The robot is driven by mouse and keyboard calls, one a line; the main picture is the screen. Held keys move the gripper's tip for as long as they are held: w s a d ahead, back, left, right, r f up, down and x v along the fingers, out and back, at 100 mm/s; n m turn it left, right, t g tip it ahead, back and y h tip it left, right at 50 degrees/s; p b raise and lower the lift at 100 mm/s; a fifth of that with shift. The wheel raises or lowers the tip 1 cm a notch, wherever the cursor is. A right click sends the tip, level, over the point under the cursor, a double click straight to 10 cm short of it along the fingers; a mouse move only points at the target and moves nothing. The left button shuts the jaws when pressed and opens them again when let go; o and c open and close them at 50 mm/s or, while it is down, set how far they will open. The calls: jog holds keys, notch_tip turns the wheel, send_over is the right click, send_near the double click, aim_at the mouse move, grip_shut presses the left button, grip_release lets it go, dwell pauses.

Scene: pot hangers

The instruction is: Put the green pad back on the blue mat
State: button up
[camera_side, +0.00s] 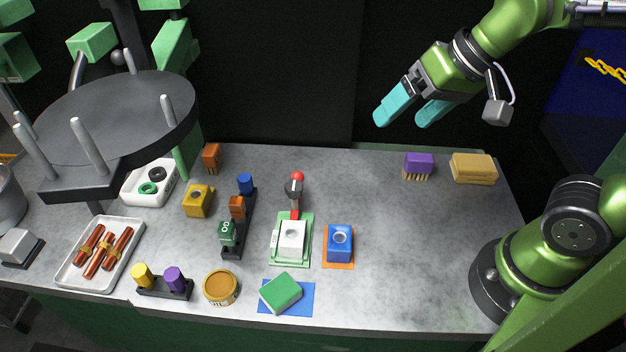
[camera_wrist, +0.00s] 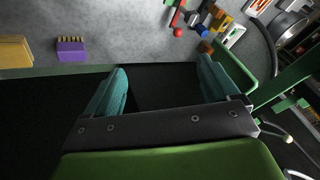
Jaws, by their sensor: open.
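The green pad (camera_side: 281,292) lies on the blue mat (camera_side: 299,304) near the front edge of the table. It sits tilted in angle to the mat and toward its left side, with a corner reaching the mat's upper edge. My gripper (camera_side: 405,119) is open and empty, high above the back of the table and far from the pad. In the wrist view its two teal fingers (camera_wrist: 162,82) are spread apart with nothing between them. The pad and mat cannot be made out in the wrist view.
A tan oil tin (camera_side: 220,287) stands left of the mat. A blue block (camera_side: 340,243) on an orange mat and a white block (camera_side: 292,240) on a green tray stand behind it. A purple brush (camera_side: 418,166) and yellow sponge (camera_side: 474,168) lie at the back right. The right middle is clear.

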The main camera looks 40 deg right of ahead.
jog(key=shift+m+t+h, duration=0.3)
jog(key=shift+t, duration=0.6)
jog(key=d, duration=0.1)
jog(key=s+d, duration=0.2)
jog(key=shift+s+d, duration=0.25)
jog(key=shift+d, duration=0.1)
jog(key=shift+c, duration=0.3)
